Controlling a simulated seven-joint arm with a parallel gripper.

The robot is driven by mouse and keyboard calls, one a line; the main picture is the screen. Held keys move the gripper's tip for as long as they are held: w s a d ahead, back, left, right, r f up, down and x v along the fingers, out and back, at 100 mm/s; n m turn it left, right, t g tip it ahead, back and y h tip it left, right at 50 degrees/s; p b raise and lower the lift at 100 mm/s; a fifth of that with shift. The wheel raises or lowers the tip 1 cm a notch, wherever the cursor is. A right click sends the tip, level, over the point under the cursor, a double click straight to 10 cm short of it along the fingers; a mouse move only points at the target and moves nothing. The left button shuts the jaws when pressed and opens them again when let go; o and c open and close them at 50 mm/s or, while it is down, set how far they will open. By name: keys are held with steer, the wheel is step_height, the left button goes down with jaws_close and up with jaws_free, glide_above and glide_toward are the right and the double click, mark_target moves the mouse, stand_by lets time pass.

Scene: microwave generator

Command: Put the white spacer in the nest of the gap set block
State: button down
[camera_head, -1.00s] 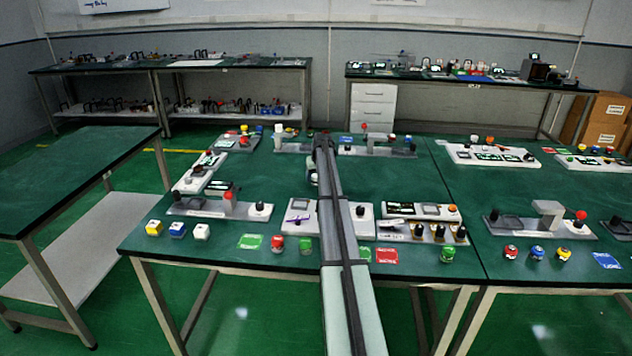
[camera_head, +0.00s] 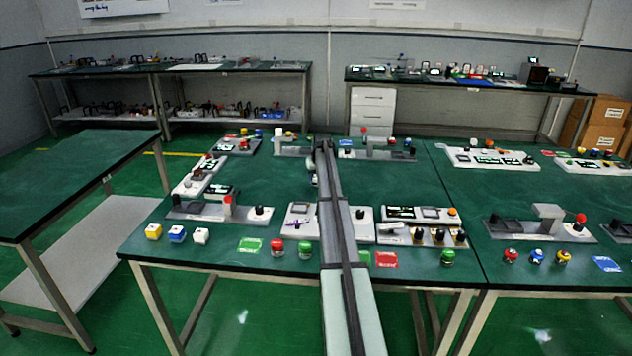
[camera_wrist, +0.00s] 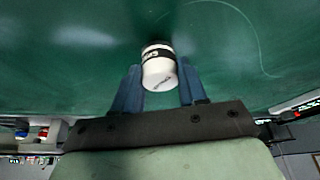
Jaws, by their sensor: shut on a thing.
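My gripper (camera_wrist: 159,70) has blue fingers on both sides of a white cylinder (camera_wrist: 159,73) with a black band and small printing. This cylinder looks like the white spacer. It is held over bare green tabletop in the wrist view, and its far end is hidden. In the head view my arm runs up the middle and covers part of the table. I cannot tell for sure which fixture is the gap set block. One grey fixture with a red-topped post (camera_head: 228,206) stands at the left front, and another grey fixture (camera_head: 378,153) stands at the back.
Red (camera_head: 277,248) and green (camera_head: 447,257) knobs stand along the front. A panel with black knobs (camera_head: 395,233) is right of my arm. The table's middle is clear.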

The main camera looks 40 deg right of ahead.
step_height(320, 180, up, 8)
steer(key=shift+r, duration=0.25)
steer(key=shift+d+r, duration=0.1)
steer(key=shift+r, duration=0.05)
steer(key=s+d+r+m+h, duration=0.1)
steer(key=s+d+r+m, duration=0.2)
steer(key=s+d, duration=1.85)
steer(key=s+d+r+m+g, duration=0.1)
steer(key=s+d+m, duration=0.1)
steer(key=s, duration=1.6)
steer(key=s+a+f, duration=0.1)
steer(key=s+a, duration=0.4)
steer(key=a, duration=0.1)
steer(key=shift+h, duration=0.3)
steer(key=shift+s+f, duration=0.15)
steer(key=shift+f, duration=4.7)
steer(key=shift+f, duration=0.15)
